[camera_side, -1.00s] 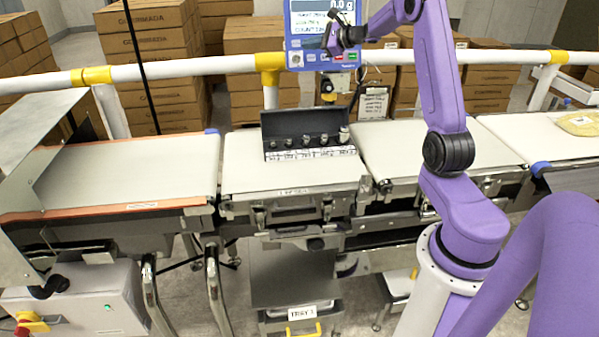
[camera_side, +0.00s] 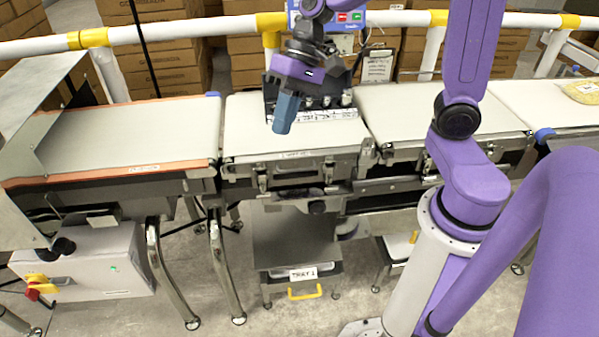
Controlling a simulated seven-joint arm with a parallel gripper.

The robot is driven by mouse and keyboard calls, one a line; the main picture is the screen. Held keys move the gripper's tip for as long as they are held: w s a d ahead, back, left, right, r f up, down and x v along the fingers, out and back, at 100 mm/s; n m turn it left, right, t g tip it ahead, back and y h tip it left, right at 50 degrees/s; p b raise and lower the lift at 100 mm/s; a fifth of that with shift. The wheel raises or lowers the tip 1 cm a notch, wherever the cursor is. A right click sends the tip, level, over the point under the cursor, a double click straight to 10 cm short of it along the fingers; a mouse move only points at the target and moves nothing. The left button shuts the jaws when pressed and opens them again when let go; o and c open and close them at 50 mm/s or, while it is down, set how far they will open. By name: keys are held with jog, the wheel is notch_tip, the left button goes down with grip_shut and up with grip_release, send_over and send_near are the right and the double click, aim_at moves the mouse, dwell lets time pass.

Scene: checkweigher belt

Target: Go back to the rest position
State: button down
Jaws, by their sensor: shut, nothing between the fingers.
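My gripper (camera_side: 283,127) hangs in the air over the middle weighing belt, pointing down, with its blue-grey fingers together and empty. It is in front of the black rack of weights (camera_side: 345,100) and hides the rack's left part. Several small metal weights stand in the rack, with white labels along its front. The middle weighing belt (camera_side: 250,140) is bare around the rack.
The white-yellow rail (camera_side: 200,33) runs behind the belts, with the blue display unit (camera_side: 378,17) partly behind my arm. The left belt (camera_side: 130,140) is clear. A yellow bag (camera_side: 585,92) lies on the far right belt. Tray 1 (camera_side: 303,274) is below.

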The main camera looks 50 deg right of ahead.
jog(key=s+d+f+n+h, duration=0.2)
jog(key=s+n, duration=0.5)
jog(key=s, duration=0.1)
jog(key=s+d+f+n+h, duration=0.2)
jog(key=s+n+h, duration=0.1)
jog(key=s+n, duration=0.4)
jog(key=s, duration=0.2)
jog(key=shift+s+d+h, duration=0.3)
jog(key=shift+d, duration=0.1)
